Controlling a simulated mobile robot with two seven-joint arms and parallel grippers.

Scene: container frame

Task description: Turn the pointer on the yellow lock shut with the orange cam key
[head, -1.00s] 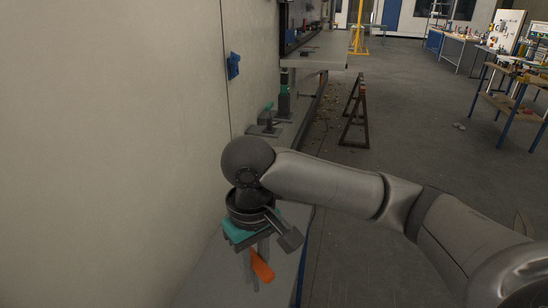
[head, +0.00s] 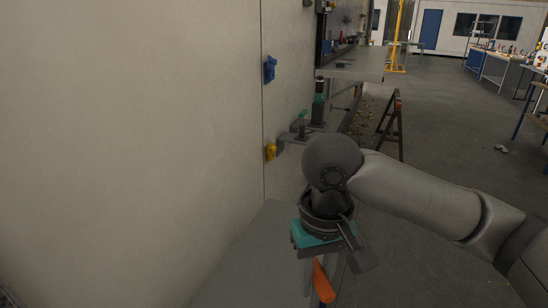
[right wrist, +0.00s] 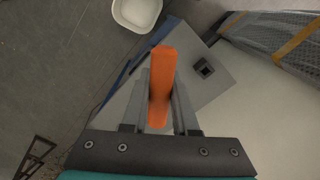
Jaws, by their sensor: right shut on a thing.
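The orange cam key (head: 322,283) hangs below my right gripper (head: 315,270) in the head view. In the right wrist view the key (right wrist: 162,75) sits between the two fingers of my right gripper (right wrist: 160,105), which are shut on it. A small yellow lock (head: 270,152) is on the wall in the head view, left of and beyond my right gripper and well apart from it. Its pointer is too small to make out. My left gripper is not in view.
A blue fitting (head: 269,69) is on the wall above the yellow lock. A grey surface (head: 240,262) lies below the wall. A dark sawhorse (head: 392,122) stands beyond my arm. The right wrist view shows a white bowl (right wrist: 137,12) and a small dark square socket (right wrist: 203,68).

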